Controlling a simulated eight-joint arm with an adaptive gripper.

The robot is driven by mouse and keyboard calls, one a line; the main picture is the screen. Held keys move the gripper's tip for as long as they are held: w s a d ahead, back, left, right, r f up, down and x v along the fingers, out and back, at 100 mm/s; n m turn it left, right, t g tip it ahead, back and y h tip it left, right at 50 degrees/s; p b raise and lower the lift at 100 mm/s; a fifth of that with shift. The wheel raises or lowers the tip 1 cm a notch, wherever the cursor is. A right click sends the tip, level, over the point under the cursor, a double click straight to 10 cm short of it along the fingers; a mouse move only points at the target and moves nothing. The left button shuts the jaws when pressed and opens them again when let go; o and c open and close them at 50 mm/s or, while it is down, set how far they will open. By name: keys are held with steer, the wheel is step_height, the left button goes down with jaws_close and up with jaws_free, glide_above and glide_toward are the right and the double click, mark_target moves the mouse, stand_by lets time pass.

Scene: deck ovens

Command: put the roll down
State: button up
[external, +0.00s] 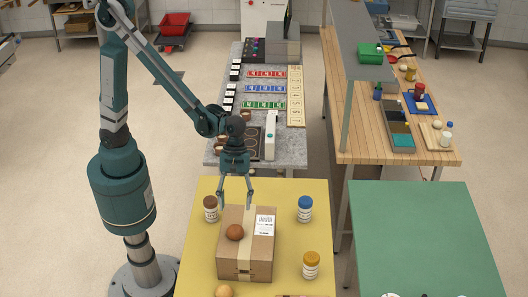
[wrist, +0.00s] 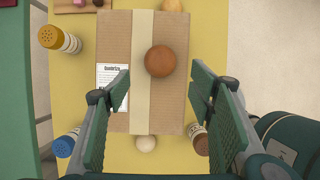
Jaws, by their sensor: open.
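A round brown roll (external: 235,232) rests on top of a closed cardboard box (external: 230,264) on the yellow table (external: 198,275). In the wrist view the roll (wrist: 160,61) lies beside and partly over the pale tape strip, on the bare cardboard (wrist: 115,40). My gripper (external: 236,205) is open and empty, with its fingers pointing down above the far part of the box. In the wrist view my gripper's (wrist: 160,75) fingers stand wide apart, with the roll seen beyond their tips and not touched by them.
Around the box stand a brown-lidded jar (external: 210,209), a blue-lidded jar (external: 305,208) and an orange-lidded jar (external: 311,265). A pale ball (wrist: 146,144) sits by the far edge, and a tan roll (external: 224,291) is at the near edge. The green table (external: 425,235) is mostly clear.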

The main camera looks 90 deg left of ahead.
steer(key=shift+v, duration=0.8)
steer(key=s+a+r+m+t+y, duration=0.1)
steer(key=s+a+r+m, duration=0.3)
steer(key=a, duration=0.5)
steer(key=s+a+r+m+t+y, duration=0.2)
steer(key=s+a+r+m, duration=0.3)
steer(key=a+m, duration=0.3)
steer(key=s+a+r+m+t+y, duration=0.1)
steer(key=s+a+r+m+t, duration=0.3)
steer(key=a, duration=0.6)
steer(key=shift+s+a+r+m, duration=0.3)
steer(key=shift+s+r+m, duration=0.3)
steer(key=shift+s+m, duration=0.45)
steer(key=shift+o, duration=0.3)
steer(key=shift+f, duration=0.1)
